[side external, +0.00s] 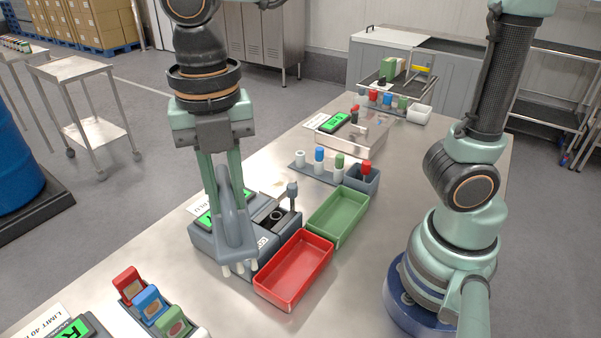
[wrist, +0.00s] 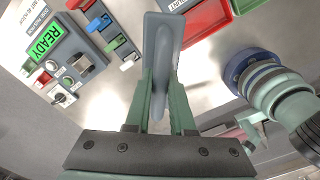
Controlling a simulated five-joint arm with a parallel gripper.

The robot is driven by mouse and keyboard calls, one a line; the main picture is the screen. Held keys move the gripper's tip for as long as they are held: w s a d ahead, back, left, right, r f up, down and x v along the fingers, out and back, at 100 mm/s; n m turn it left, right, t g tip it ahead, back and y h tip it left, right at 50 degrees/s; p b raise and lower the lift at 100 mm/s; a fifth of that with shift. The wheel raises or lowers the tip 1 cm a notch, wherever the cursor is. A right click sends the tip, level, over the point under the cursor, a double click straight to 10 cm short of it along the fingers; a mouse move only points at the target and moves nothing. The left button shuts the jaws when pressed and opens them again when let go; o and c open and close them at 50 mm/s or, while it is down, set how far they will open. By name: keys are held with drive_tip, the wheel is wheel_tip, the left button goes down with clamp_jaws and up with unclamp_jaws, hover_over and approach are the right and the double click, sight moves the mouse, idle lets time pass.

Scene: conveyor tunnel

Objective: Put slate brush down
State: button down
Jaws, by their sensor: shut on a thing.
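The slate brush (side external: 232,212) is a grey, long-handled brush with white bristle tufts pointing down. My gripper (side external: 222,180) is shut on its handle, with one green finger on each side. The brush hangs in front of a grey console and left of the red tray (side external: 272,288); I cannot tell whether its bristles touch anything. In the wrist view the brush (wrist: 165,38) sticks out between my finger pads (wrist: 160,100), and its bristles are hidden.
A green tray (side external: 352,232) sits behind the red one. The grey console (side external: 205,240) is partly hidden by the brush. A rack of red, blue and green blocks (side external: 150,302) stands front left. Colored-top tubes (side external: 319,160) stand farther back. Bare table lies right of the trays.

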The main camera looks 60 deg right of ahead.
drive_tip(key=s+d+m, duration=0.2)
drive_tip(key=d+m, duration=0.8)
drive_tip(key=d, duration=1.9)
wheel_tip(320, 180, down, 19)
drive_tip(key=shift+a+f, duration=0.1)
drive_tip(key=shift+f, duration=0.1)
drive_tip(key=shift+f, duration=0.1)
drive_tip(key=c, duration=0.8)
unclamp_jaws()
drive_tip(key=shift+o, duration=0.2)
